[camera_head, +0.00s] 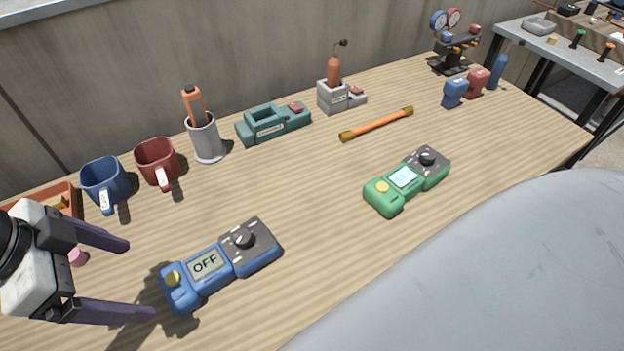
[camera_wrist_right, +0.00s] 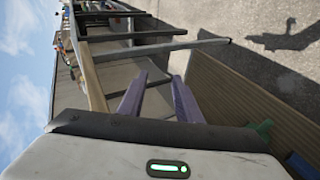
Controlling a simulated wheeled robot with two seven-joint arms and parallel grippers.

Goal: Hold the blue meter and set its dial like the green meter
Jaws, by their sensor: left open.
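The blue meter (camera_head: 231,272) lies face up on the table in the head view. Its screen (camera_head: 206,263) reads OFF, and it has a yellow button and a black dial (camera_head: 244,240). The green meter (camera_head: 381,200) lies farther right, with a lit pale screen (camera_head: 404,177) whose text is too small to read. Its black dial (camera_head: 428,157) points in a direction I cannot tell clearly. My left gripper (camera_head: 140,280) is open and empty, its fingers just left of the blue meter's yellow-button end. My right gripper (camera_wrist_right: 157,77) is open and empty in the right wrist view.
Blue mug (camera_head: 103,183), red mug (camera_head: 157,163), grey cup (camera_head: 206,138), teal holder (camera_head: 272,124) and grey box (camera_head: 333,98) line the back. An orange rod (camera_head: 377,124) lies behind the green meter. The wood between the meters is clear. A large grey surface covers the lower right.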

